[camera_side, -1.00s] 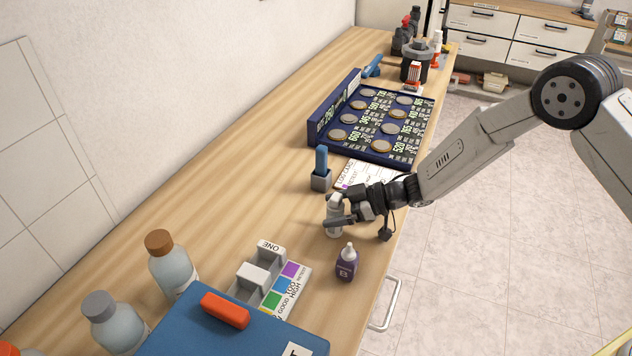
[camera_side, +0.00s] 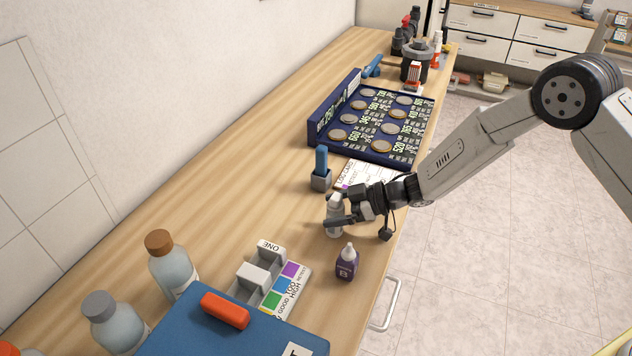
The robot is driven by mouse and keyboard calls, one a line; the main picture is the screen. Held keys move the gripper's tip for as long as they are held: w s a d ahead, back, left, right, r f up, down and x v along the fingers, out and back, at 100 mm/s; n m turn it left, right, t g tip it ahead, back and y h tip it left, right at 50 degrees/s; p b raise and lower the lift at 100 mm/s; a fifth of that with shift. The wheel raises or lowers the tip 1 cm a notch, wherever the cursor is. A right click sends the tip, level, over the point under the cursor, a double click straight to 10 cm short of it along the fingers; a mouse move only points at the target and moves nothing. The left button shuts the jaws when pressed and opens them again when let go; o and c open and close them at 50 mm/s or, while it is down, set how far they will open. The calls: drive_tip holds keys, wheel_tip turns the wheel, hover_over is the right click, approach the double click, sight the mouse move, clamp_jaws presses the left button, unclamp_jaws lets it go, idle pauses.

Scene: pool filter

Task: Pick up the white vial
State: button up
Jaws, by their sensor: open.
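The white vial (camera_side: 334,230) stands upright on the wooden bench, right of the middle of the picture. My gripper (camera_side: 338,210) is at the vial, reaching in from the right, with its dark fingers around the vial's upper part. The jaws are open. The fingers hide part of the vial, and I cannot tell whether either finger touches it.
A purple dropper bottle (camera_side: 346,262) stands just in front of my gripper. A grey holder with a blue stick (camera_side: 321,170) stands behind. A dark blue coin tray (camera_side: 376,155) lies farther back. A color-chart block (camera_side: 290,283) and blue case (camera_side: 215,338) are front left.

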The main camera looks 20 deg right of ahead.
drive_tip(key=shift+d, duration=0.15)
drive_tip(key=shift+v, duration=3.8)
drive_tip(key=shift+f, duration=0.1)
drive_tip(key=shift+r, duration=2.85)
drive_tip(key=shift+w+a+f, duration=0.4)
drive_tip(key=shift+a+f, duration=0.55)
drive_tip(key=shift+f, duration=0.45)
drive_tip(key=shift+w+a+f, duration=0.45)
drive_tip(key=shift+a+f, duration=0.45)
drive_tip(key=shift+f, duration=0.45)
drive_tip(key=shift+w+a+f, duration=0.4)
drive_tip(key=shift+a+f, duration=0.55)
drive_tip(key=shift+f, duration=0.45)
clamp_jaws()
